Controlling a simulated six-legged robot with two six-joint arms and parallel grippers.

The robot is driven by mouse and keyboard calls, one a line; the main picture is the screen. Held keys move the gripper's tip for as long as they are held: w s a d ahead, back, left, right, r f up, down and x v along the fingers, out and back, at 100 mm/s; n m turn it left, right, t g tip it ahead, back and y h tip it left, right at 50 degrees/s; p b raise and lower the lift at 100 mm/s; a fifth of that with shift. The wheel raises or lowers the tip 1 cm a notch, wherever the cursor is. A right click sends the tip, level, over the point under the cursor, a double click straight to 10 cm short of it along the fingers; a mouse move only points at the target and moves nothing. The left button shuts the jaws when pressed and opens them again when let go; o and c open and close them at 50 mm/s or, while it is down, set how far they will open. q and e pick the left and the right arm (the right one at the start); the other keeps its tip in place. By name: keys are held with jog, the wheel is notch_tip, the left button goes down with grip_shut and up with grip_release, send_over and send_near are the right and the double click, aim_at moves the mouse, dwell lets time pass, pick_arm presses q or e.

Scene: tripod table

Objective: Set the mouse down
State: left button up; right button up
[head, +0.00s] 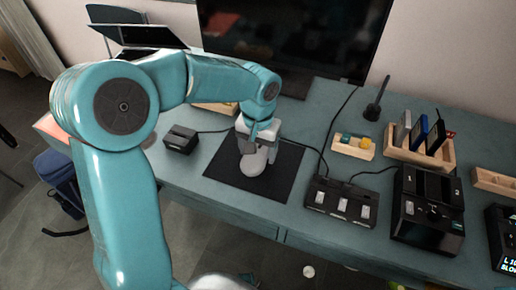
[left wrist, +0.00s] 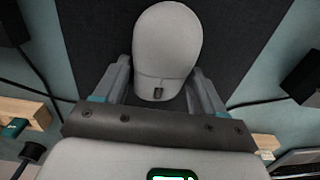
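The light grey mouse (head: 254,163) is over the dark mouse pad (head: 222,165) on the desk. In the left wrist view the mouse (left wrist: 168,38) is between my left gripper's two fingers, its small dark wheel toward the palm. My left gripper (head: 258,148) comes down from above, and its fingers (left wrist: 162,75) meet both sides of the mouse. The dark pad (left wrist: 235,45) fills the background there. I cannot tell whether the mouse's underside touches the pad. My right gripper is not in view.
A small black box (head: 180,140) stands left of the pad. A black charging dock (head: 341,203) is close on the right, with a larger black device (head: 428,210) beyond. A wooden holder (head: 420,150), a small wooden tray (head: 353,147) and a monitor (head: 295,35) are behind.

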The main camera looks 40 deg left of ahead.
aim_at(258, 149)
pick_arm(q)
jog(key=shift+o, duration=1)
jog(key=shift+r, duration=0.15)
jog(key=shift+r, duration=0.3)
notch_tip(258, 149, up, 12)
jog(key=p, duration=0.2)
jog(key=shift+f+p, duration=0.2)
jog(key=shift+p, duration=0.2)
